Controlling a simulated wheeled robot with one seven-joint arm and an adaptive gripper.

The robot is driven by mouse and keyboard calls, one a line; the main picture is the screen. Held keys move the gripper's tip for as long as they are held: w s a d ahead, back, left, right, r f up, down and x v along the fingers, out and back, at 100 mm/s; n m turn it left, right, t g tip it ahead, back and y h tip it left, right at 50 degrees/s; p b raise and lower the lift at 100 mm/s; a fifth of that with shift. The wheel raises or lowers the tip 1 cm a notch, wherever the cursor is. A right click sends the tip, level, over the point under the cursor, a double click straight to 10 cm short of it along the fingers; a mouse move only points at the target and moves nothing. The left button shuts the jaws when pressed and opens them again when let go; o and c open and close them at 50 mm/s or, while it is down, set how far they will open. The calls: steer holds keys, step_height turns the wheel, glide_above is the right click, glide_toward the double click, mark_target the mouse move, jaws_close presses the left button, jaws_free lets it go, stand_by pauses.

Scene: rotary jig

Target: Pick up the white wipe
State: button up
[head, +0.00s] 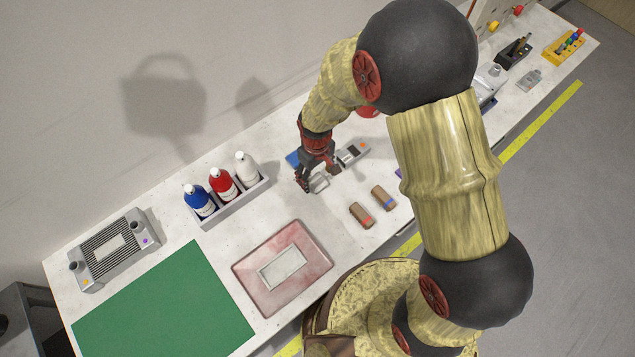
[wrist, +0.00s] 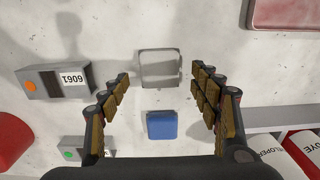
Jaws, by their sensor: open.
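The white wipe (wrist: 160,68) looks like a small pale square with a raised-looking rim, lying flat on the white table. In the wrist view it is between and just beyond my fingertips. In the head view the wipe (head: 319,184) shows partly, just below my fingers. My gripper (head: 318,177) points down over it with its fingers apart. In the wrist view my gripper (wrist: 161,74) has one finger on each side of the wipe, with nothing held. I cannot tell the exact height of the fingertips above the table.
A blue square (wrist: 162,125) lies beside the wipe. A grey box with a number label (wrist: 55,80) is to the left. In the head view, a bottle caddy (head: 234,205), two brown rolls (head: 361,215) (head: 383,198), a pink tray (head: 308,232) and a green mat (head: 165,310) surround it.

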steer(key=shift+f, duration=0.85)
steer(key=shift+c, duration=0.5)
steer(key=c, duration=0.9)
